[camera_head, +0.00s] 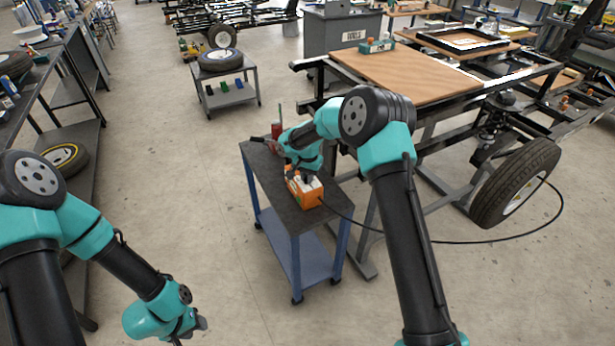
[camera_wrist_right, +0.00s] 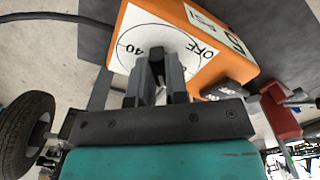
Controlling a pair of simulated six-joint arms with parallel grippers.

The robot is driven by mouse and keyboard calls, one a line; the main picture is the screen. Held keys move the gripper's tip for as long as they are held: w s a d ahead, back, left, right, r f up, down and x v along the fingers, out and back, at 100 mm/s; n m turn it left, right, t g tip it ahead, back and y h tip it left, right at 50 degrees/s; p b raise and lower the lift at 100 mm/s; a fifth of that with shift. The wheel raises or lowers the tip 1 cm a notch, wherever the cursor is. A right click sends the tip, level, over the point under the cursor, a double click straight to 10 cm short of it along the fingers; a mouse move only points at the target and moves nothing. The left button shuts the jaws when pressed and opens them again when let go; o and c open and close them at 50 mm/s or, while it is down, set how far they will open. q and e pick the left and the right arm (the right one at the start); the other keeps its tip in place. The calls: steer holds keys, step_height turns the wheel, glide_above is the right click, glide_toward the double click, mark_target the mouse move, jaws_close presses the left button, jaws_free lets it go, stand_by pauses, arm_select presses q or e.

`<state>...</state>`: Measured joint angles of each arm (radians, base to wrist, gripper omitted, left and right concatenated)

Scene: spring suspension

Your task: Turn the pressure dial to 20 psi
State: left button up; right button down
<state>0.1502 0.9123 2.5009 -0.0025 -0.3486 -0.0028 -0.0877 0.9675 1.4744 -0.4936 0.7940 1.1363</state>
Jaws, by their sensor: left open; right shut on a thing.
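The orange pressure unit (camera_head: 303,189) stands on the small cart's dark top in the head view. In the right wrist view its orange case (camera_wrist_right: 135,18) carries a white dial face (camera_wrist_right: 130,42) with "40" and "OFF" readable. A separate white panel (camera_wrist_right: 222,30) shows "5 PSI". My right gripper (camera_wrist_right: 158,62) is shut on the dial's knob at the middle of that face; the fingers hide most of the knob and the lower dial marks. My left gripper (camera_head: 203,322) is open and empty, low over the floor at the lower left.
The blue-legged cart (camera_head: 270,190) has bare top behind the unit, with a red item (camera_head: 276,129) at its far end. A black hose (camera_head: 365,228) runs from the unit towards the tyre (camera_head: 515,183) on the vehicle frame. Floor around the cart's left is clear.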

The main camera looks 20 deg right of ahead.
steer(key=m, duration=0.3)
steer(key=shift+m, duration=2.3)
steer(key=c, duration=1.1)
jaws_free()
step_height(320, 180, up, 18)
steer(key=shift+f, duration=0.25)
steer(key=shift+f, duration=0.1)
